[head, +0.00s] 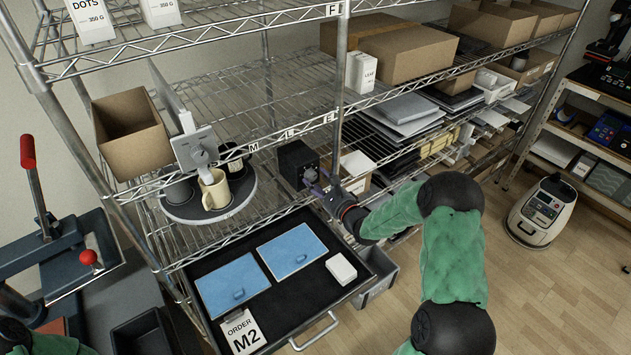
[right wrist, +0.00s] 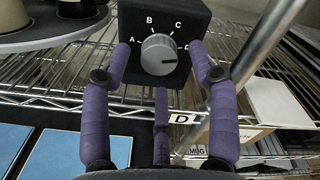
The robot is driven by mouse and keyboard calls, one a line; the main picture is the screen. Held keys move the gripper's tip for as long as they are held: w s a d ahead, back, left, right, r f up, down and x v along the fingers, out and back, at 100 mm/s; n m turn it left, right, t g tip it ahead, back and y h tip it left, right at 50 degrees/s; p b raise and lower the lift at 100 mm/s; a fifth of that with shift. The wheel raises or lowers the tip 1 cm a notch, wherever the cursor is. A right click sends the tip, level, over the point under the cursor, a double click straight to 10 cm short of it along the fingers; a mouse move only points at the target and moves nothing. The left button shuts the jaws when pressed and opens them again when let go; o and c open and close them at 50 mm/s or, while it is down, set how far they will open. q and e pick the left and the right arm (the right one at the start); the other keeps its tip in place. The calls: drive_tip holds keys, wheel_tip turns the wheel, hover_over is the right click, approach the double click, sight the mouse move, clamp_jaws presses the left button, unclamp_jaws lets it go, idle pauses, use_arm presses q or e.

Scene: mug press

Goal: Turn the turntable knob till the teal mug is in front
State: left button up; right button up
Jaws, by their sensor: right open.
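The round grey turntable (head: 240,201) stands on the wire shelf in the head view. A cream mug (head: 215,192) is at its front, with a dark mug (head: 178,191) at left and another dark, light-marked mug (head: 234,160) behind. I cannot make out a teal mug. The black control box (head: 297,160) is right of the turntable. Its grey knob (right wrist: 158,55) shows in the right wrist view, its mark pointing right, towards D. My right gripper (head: 328,190) is open before the box; its purple fingers (right wrist: 160,75) stand apart around the knob. My left gripper is not in view.
A grey dispenser-like part (head: 193,147) hangs over the turntable. Below, a black drawer (head: 323,290) holds blue panels and an "ORDER M2" card (head: 242,331). A shelf post (head: 340,90) stands close to the box. A red-handled press (head: 35,190) is at left.

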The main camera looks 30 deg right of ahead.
drive_tip(key=shift+w, duration=0.7)
drive_tip(key=shift+a, duration=0.1)
drive_tip(key=c, duration=1.1)
